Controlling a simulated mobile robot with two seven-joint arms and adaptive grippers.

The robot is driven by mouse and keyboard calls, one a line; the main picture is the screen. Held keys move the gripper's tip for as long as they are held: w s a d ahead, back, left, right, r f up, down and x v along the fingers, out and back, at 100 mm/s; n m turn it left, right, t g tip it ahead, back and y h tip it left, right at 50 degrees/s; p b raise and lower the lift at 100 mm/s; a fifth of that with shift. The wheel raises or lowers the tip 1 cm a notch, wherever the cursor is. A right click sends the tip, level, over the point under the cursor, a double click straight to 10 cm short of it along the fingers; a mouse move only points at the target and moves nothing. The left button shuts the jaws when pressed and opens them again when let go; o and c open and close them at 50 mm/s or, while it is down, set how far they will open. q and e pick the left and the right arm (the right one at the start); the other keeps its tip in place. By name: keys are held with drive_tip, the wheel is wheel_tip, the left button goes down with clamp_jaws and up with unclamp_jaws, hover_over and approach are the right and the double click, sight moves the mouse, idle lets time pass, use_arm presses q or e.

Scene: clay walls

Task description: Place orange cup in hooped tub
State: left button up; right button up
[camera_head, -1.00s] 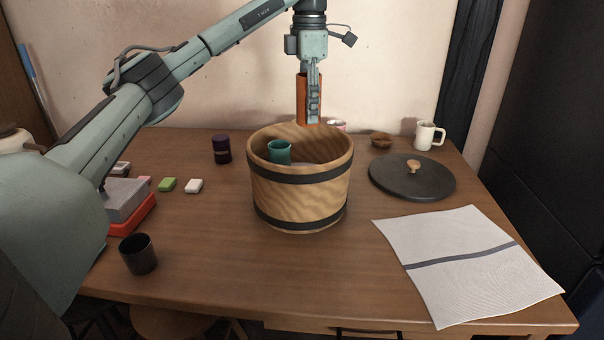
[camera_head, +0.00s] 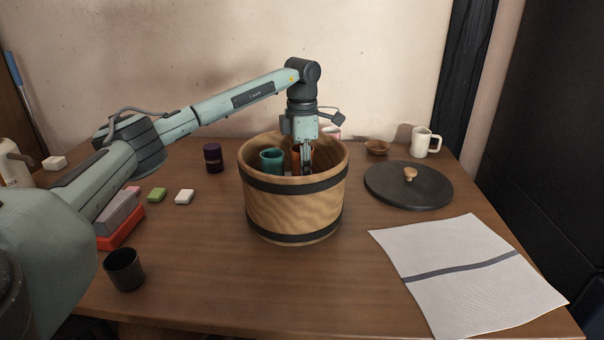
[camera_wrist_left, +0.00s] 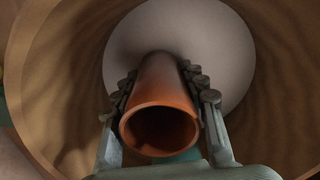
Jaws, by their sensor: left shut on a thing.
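The hooped tub (camera_head: 294,205) is a wooden bucket with two dark bands, standing mid-table. My left gripper (camera_head: 305,168) reaches down inside it from above. In the left wrist view the gripper (camera_wrist_left: 160,90) is shut on the orange cup (camera_wrist_left: 160,100), one finger on each side, with the cup's open end toward the camera. The cup's lower end is against the pale round floor (camera_wrist_left: 190,40) of the tub in that picture; I cannot tell whether it touches. In the head view only a sliver of the orange cup (camera_head: 296,155) shows. My right gripper is not in view.
A teal cup (camera_head: 271,160) is inside the tub at the left. A black lid (camera_head: 408,188) and a white cloth (camera_head: 465,275) lie to the right. A black cup (camera_head: 124,270), a purple jar (camera_head: 213,158) and small blocks stand left. A white mug (camera_head: 425,142) is at back right.

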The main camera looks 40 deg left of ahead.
use_arm(q)
drive_tip(key=shift+f, duration=0.15)
drive_tip(key=o, duration=1.3)
drive_tip(key=shift+c, duration=0.2)
wheel_tip(320, 180, up, 12)
